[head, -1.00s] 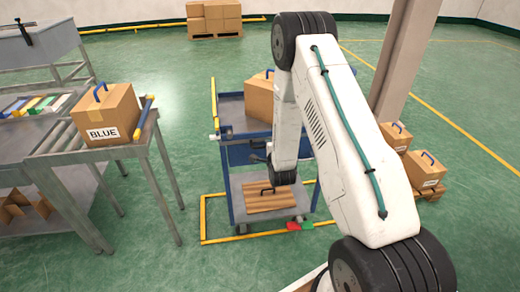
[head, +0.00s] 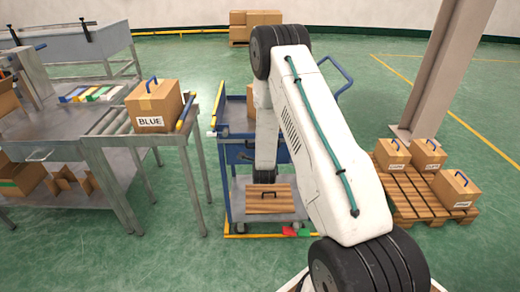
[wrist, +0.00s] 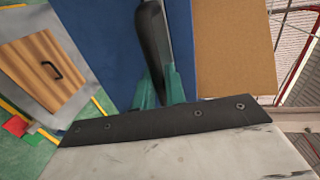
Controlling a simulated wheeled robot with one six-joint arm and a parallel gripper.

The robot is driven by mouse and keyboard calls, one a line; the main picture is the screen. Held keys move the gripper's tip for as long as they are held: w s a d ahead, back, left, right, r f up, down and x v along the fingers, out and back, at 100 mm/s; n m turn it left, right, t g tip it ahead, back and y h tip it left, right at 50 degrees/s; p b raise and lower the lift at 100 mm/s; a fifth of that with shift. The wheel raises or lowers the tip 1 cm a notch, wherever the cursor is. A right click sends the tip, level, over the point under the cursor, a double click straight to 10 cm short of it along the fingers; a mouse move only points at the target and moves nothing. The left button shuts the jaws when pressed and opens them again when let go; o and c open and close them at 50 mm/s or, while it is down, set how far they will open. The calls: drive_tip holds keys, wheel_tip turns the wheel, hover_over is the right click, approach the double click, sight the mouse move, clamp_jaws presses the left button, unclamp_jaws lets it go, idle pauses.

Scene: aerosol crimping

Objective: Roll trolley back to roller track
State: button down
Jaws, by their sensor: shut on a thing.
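The blue and grey trolley (head: 228,150) stands in the middle of the head view, just right of the roller track (head: 100,125), with a narrow gap between them. My arm covers part of the trolley. My gripper (head: 264,175) reaches down at the trolley's near side, its fingers mostly hidden there. In the wrist view my gripper (wrist: 158,92) shows green fingers shut on a dark handle (wrist: 154,40) in front of the trolley's blue panel (wrist: 95,30). A carton (head: 251,100) stands on the upper deck, partly hidden. A slatted wooden piece (head: 270,199) lies on the lower shelf.
A carton marked BLUE (head: 155,108) sits on the roller track. A pallet (head: 400,195) with cartons and a pillar (head: 440,65) stand at the right. A yellow floor line (head: 255,236) runs by the trolley's base, near red and green pieces (head: 296,231).

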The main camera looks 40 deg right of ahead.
drive_tip(key=c, duration=1.5)
unclamp_jaws()
drive_tip(key=shift+c, duration=0.2)
drive_tip(key=v, duration=0.7)
drive_tip(key=shift+s+a, duration=0.3)
